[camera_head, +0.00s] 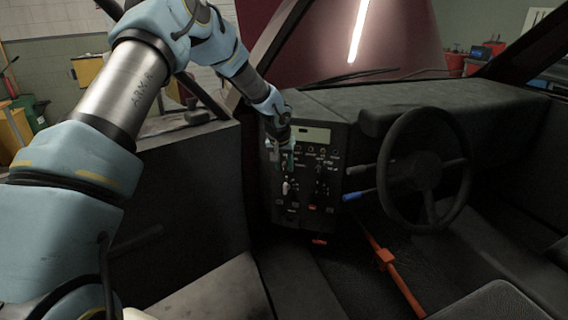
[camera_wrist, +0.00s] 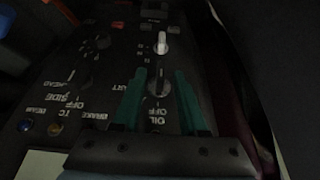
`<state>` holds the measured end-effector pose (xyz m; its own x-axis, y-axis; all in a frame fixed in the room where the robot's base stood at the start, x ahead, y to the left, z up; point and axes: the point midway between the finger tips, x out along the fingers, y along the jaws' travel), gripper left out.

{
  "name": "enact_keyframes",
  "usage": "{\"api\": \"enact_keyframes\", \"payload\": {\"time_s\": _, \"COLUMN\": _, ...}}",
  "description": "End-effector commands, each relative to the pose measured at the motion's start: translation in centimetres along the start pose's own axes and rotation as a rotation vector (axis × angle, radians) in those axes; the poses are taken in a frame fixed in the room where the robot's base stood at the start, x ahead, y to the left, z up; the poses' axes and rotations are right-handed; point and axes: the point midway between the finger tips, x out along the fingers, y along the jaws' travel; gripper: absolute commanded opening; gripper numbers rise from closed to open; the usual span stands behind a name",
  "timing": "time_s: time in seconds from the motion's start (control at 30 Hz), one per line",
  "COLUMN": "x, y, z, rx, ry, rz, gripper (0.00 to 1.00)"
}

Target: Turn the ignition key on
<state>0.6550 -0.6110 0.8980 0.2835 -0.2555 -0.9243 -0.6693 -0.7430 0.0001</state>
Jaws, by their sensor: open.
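The dashboard switch panel (camera_head: 325,170) stands left of the steering wheel. My gripper (camera_head: 287,152) is at the upper left part of this panel. In the wrist view, the two green fingers of my gripper (camera_wrist: 160,74) are open, one on each side of a dark rotary switch (camera_wrist: 159,86) with a light mark. Gaps show between the switch and both fingers. "OFF" and part of a word ending in "ART" are printed upside down near it. I cannot tell for certain that this switch is the ignition key, or whether the fingertips touch the panel.
A pale lever (camera_wrist: 161,43) stands just beyond the fingertips. Another dark knob (camera_wrist: 96,42) is to the left. The steering wheel (camera_head: 386,165) and a blue-tipped stalk (camera_head: 356,196) are right of the panel. An orange-red bar (camera_head: 402,285) rises from the floor.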

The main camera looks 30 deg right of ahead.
Motion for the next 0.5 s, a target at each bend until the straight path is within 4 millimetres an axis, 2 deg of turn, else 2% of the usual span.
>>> {"api": "enact_keyframes", "payload": {"time_s": 0.37, "x": 0.61, "y": -0.02, "z": -0.01, "rx": 0.0, "ry": 0.001, "rz": 0.0, "gripper": 0.42}}
{"api": "enact_keyframes", "payload": {"time_s": 0.5, "x": 0.6, "y": -0.03, "z": -0.01, "rx": 0.0, "ry": 0.001, "rz": 0.0, "gripper": 0.27}}
